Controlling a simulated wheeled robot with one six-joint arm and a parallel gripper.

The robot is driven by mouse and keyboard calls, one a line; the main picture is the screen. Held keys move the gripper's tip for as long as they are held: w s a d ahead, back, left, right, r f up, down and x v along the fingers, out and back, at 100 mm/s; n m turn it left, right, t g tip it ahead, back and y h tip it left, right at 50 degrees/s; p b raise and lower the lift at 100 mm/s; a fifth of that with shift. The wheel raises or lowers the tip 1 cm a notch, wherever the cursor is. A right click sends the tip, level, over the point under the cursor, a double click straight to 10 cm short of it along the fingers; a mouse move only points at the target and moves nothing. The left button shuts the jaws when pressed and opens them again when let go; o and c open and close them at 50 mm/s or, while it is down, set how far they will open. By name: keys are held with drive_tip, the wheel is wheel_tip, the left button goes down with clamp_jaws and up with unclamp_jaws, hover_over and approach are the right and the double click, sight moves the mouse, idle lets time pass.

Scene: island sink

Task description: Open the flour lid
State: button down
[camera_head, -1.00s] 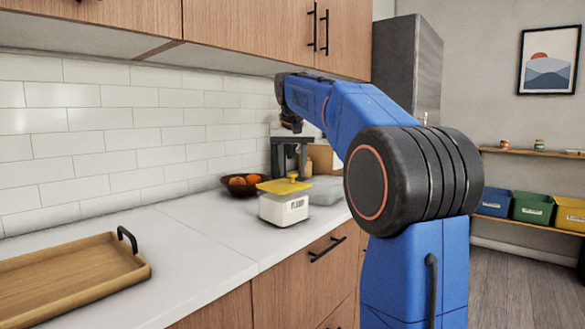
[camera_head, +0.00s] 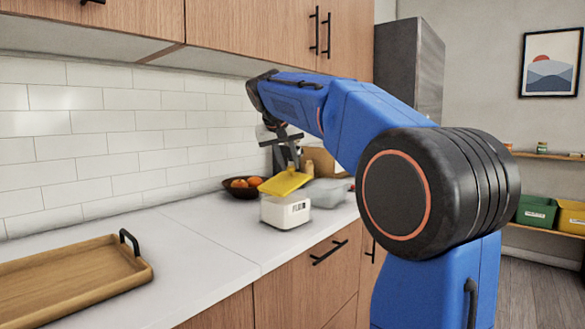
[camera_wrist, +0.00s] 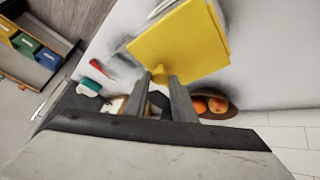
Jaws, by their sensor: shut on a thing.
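The flour container (camera_head: 285,211) is a white box with dark lettering on the counter. Its yellow lid (camera_head: 284,183) is tilted above the box, with its left side lower and its right side raised. In the wrist view the lid (camera_wrist: 182,42) fills the upper middle and hides most of the box. My gripper (camera_wrist: 160,79) is shut on the lid's small yellow knob. In the head view my gripper (camera_head: 289,163) is above the lid and partly tilted. I cannot tell whether the lid's lower edge still touches the box.
A dark bowl of oranges (camera_head: 242,187) stands just behind and left of the flour container. A clear container (camera_head: 326,193) and a brown box (camera_head: 322,160) stand to the right. A wooden tray (camera_head: 75,275) lies at the front left. The counter between is clear.

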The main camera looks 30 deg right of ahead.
drive_tip(key=a+h, duration=0.1)
drive_tip(key=s+a+r+t+h, duration=0.1)
drive_tip(key=a+h, duration=0.1)
drive_tip(key=a+r+n+h, duration=0.1)
drive_tip(key=a+h, duration=0.1)
drive_tip(key=shift+s+a+r+t, duration=0.1)
drive_tip(key=shift+s+r+t, duration=0.1)
drive_tip(key=shift+t, duration=0.2)
drive_tip(key=s+a+f+n+t+h, duration=0.2)
drive_tip(key=a+t+h, duration=0.3)
drive_tip(key=a+h, duration=0.3)
drive_tip(key=shift+s+a+f+n+h, duration=0.2)
drive_tip(key=shift+a+f+n+h, duration=0.25)
drive_tip(key=shift+a+n, duration=0.25)
drive_tip(key=c, duration=1.5)
unclamp_jaws()
drive_tip(key=shift+o, duration=0.2)
drive_tip(key=v, duration=0.7)
drive_tip(key=shift+a+f, duration=0.15)
drive_tip(key=shift+f, duration=0.05)
